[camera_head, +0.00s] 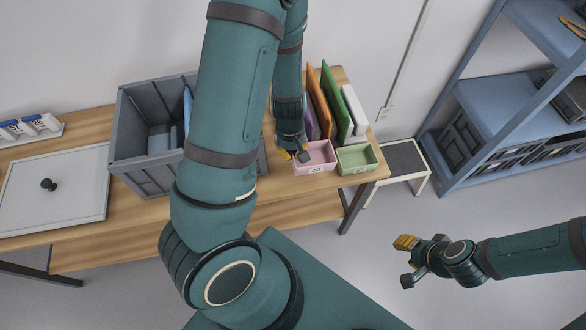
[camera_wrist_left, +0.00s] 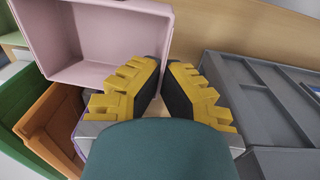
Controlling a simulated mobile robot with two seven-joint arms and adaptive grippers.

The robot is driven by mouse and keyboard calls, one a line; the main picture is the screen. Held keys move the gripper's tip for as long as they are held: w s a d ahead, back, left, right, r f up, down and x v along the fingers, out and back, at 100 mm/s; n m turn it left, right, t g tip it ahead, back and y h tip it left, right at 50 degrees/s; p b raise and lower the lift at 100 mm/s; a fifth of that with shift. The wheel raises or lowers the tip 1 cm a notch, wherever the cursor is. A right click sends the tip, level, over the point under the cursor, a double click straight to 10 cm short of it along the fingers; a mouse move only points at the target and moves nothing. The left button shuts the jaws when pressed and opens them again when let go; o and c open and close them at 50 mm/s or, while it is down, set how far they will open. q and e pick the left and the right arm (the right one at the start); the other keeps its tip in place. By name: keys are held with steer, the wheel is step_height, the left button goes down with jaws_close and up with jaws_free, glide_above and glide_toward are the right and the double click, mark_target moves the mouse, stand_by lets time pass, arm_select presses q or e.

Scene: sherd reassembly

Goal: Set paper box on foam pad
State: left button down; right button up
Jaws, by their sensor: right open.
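No thing is clearly marked as the paper box; a pink open box (camera_head: 315,168) and a green open box (camera_head: 357,168), both with small labels, sit at the table's right front. A dark grey flat pad (camera_head: 403,160), possibly the foam pad, lies on a low white stand right of the table. My left gripper (camera_head: 294,155) is open and empty above the table, at the pink box's left edge. In the left wrist view, its yellow fingers (camera_wrist_left: 166,68) have a gap between them, beside the pink box (camera_wrist_left: 100,35). My right gripper (camera_head: 406,262) is open and empty over the floor.
A grey crate (camera_head: 145,178) stands left of my left arm and also shows in the wrist view (camera_wrist_left: 260,105). Upright orange (camera_head: 318,104), green and white items stand behind the boxes. A whiteboard (camera_head: 75,195) lies far left. Blue shelves (camera_head: 500,100) stand right.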

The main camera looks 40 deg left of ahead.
arm_select(q)
step_height(320, 180, down, 6)
steer(key=shift+f+b, duration=0.2)
steer(key=shift+b, duration=0.7)
steer(key=shift+f, duration=0.45)
steer(key=c, duration=1.1)
jaws_free()
steer(key=shift+c, duration=0.2)
